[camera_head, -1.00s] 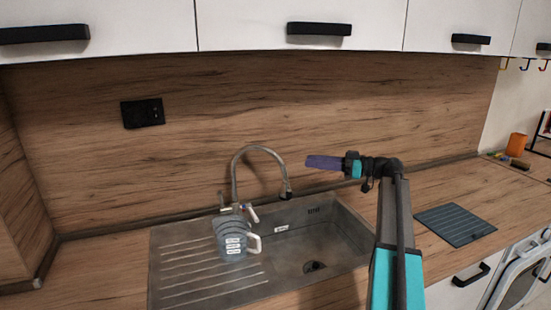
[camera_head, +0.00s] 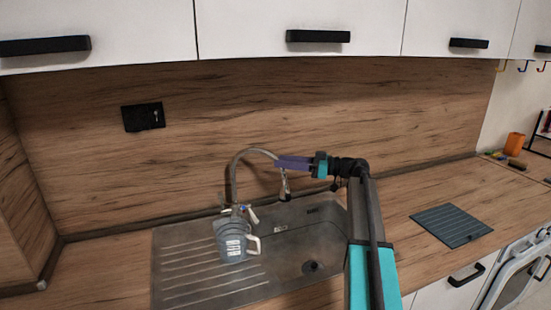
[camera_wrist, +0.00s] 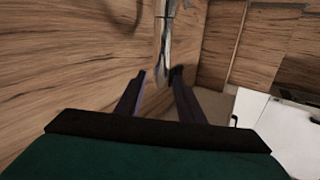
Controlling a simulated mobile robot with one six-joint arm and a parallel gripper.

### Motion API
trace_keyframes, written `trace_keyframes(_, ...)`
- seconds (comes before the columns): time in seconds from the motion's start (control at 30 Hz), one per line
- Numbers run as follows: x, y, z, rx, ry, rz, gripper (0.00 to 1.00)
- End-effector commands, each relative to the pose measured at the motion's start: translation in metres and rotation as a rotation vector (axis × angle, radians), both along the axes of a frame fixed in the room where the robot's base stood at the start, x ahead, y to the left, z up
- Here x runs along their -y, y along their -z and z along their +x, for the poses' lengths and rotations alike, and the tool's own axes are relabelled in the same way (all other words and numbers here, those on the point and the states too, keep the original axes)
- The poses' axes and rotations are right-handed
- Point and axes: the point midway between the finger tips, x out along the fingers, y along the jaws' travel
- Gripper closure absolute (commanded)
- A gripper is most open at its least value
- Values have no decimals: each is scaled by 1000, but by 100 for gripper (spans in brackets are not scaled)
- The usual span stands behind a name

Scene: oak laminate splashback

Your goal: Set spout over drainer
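The metal faucet spout (camera_head: 252,153) arches up behind the sink, and its nozzle hangs over the basin (camera_head: 325,245). The ribbed drainer (camera_head: 185,283) is left of the basin. My gripper (camera_head: 281,162) is at the spout's outer end, just above the nozzle. In the wrist view the fingers of my gripper (camera_wrist: 158,74) are apart, and the spout (camera_wrist: 163,45) shows between the fingertips. I cannot tell whether either finger touches it.
A clear jug (camera_head: 234,240) with a handle stands on the drainer, close to the faucet base and below the spout. Upper cabinets (camera_head: 300,15) hang above. A dark ribbed board (camera_head: 452,225) lies on the counter at right. The wooden splashback (camera_head: 180,180) is close behind the faucet.

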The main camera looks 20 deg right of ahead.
Motion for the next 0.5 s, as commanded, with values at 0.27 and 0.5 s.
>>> trace_keyframes(0.27,-26,-1,18,0,0,0,65)
trace_keyframes(0.5,-32,0,22,0,0,0,65)
